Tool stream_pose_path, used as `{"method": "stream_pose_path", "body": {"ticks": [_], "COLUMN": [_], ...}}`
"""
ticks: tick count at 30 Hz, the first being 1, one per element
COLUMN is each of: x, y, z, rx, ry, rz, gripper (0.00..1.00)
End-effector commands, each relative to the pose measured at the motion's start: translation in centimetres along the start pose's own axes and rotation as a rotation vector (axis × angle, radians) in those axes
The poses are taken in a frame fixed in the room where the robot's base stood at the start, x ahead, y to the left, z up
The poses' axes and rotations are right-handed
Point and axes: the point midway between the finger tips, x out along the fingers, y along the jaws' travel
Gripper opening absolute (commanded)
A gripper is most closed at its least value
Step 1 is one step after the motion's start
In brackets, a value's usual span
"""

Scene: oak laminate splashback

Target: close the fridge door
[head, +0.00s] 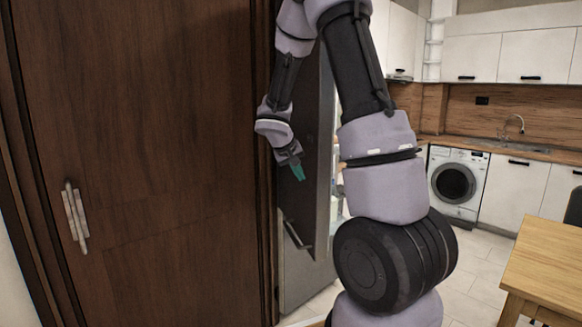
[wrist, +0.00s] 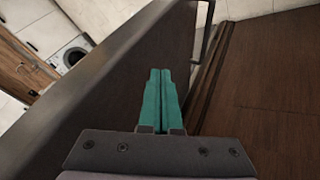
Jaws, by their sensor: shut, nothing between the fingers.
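The fridge door (head: 317,145) is a dark panel standing open in the head view, partly hidden behind my arm. In the wrist view the door (wrist: 110,75) runs diagonally, with a bar handle (wrist: 207,38) beyond the fingertips. My gripper (head: 298,172) is in front of the door's dark face, its teal fingers pointing down. In the wrist view my gripper (wrist: 162,72) is shut and empty, with its fingers together beside the door. I cannot tell whether they touch it. Much of the fridge is hidden by my arm and the door.
A large brown wooden door (head: 140,150) with a metal handle (head: 75,215) fills the left. A washing machine (head: 458,182), white cabinets (head: 515,195) and a sink stand at the back right. A wooden table (head: 545,255) is at the right, with tiled floor between.

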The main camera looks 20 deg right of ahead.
Motion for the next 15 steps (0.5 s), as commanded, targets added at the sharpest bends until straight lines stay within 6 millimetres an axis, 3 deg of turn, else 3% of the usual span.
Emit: {"method": "stream_pose_path", "body": {"ticks": [6,15], "x": [1.0,1.1], "y": [2.2,2.5], "z": [0.0,0.0], "rx": [0.002,0.001], "ry": [0.001,0.001], "rz": [0.0,0.0], "gripper": [0.0,0.0]}}
